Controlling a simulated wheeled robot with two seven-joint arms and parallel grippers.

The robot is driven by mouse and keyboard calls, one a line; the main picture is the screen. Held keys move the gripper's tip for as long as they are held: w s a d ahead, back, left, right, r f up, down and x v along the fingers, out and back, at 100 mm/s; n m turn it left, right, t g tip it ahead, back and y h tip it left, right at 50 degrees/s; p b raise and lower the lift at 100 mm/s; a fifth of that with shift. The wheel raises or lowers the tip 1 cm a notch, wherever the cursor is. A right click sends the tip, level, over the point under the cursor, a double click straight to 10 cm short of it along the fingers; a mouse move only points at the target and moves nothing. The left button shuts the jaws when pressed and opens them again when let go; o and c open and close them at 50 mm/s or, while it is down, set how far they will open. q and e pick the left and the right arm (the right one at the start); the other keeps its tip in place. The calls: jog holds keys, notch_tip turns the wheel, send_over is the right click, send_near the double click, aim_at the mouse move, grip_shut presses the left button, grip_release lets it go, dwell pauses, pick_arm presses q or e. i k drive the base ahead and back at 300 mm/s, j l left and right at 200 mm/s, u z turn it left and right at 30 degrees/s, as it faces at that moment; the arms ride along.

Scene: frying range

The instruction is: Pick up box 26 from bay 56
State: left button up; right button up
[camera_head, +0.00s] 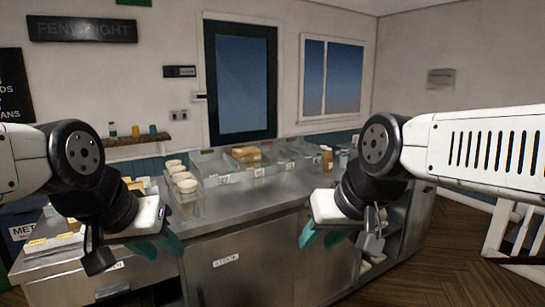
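A row of grey open bays (210,163) stands on the steel counter at the back, with small white number labels that are too small to read. Brown-yellow boxes (246,153) sit in a bay near the middle of the row. I cannot tell which is box 26 or which bay is 56. My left gripper (158,247) has teal fingers and hangs in front of the counter's left part, empty. My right gripper (335,238) hangs in front of the counter's right part, empty, its teal fingers apart. Both are well short of the bays.
Several pale cups (182,179) stand in a rack left of the bays. Bottles (327,158) stand at the counter's right. The steel counter top (245,205) is clear in front of the bays. Yellowish items lie in a lower unit (45,262) at left.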

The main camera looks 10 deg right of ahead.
aim_at(245, 159)
jog(key=i+u, duration=0.1)
jog(key=u, duration=0.25)
jog(key=i+l+u, duration=0.1)
jog(key=u, duration=0.3)
jog(key=i+l+u, duration=0.2)
jog(key=i+l, duration=0.15)
jog(key=l, duration=0.25)
jog(key=i+l+u, duration=0.1)
jog(key=l, duration=0.25)
jog(key=i+l+u, duration=0.25)
jog(key=l, duration=0.4)
jog(key=i+l, duration=0.1)
jog(key=l, duration=0.15)
jog(key=i+l, duration=0.15)
jog(key=l, duration=0.15)
jog(key=i+l, duration=0.1)
jog(key=l, duration=0.15)
